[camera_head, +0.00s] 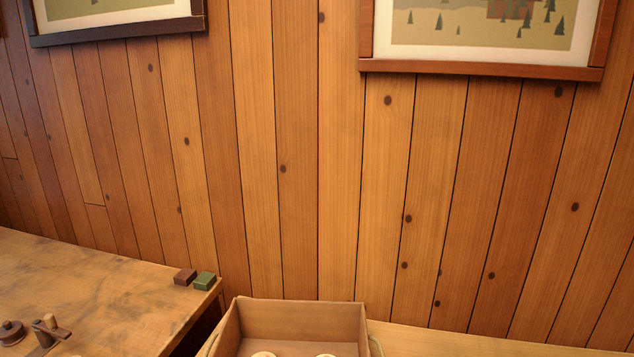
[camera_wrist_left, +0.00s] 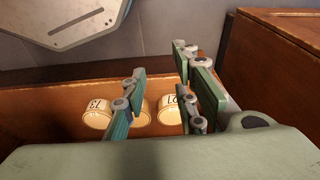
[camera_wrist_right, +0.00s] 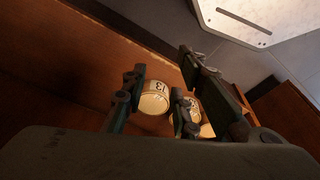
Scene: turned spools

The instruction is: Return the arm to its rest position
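Both arms and grippers are outside the head view. In the left wrist view, my left gripper (camera_wrist_left: 160,62) is open, with a gap between its green finger pads. Pale spools show beyond it: one marked 13 (camera_wrist_left: 97,109), one marked 10 (camera_wrist_left: 171,110), and one partly hidden between them. In the right wrist view, my right gripper (camera_wrist_right: 160,66) is open, with nothing between its fingers. A spool marked 13 (camera_wrist_right: 155,98) shows beyond them, with others partly hidden behind the right finger. I cannot tell how far the spools are from either gripper.
A wooden crate (camera_head: 300,308) at the bottom of the head view holds pale spools (camera_head: 263,354), cut off by the frame. A worktable (camera_head: 90,290) at left carries a brown block (camera_head: 185,277), a green block (camera_head: 204,281) and a dark turned piece (camera_head: 12,332). A plank wall stands behind.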

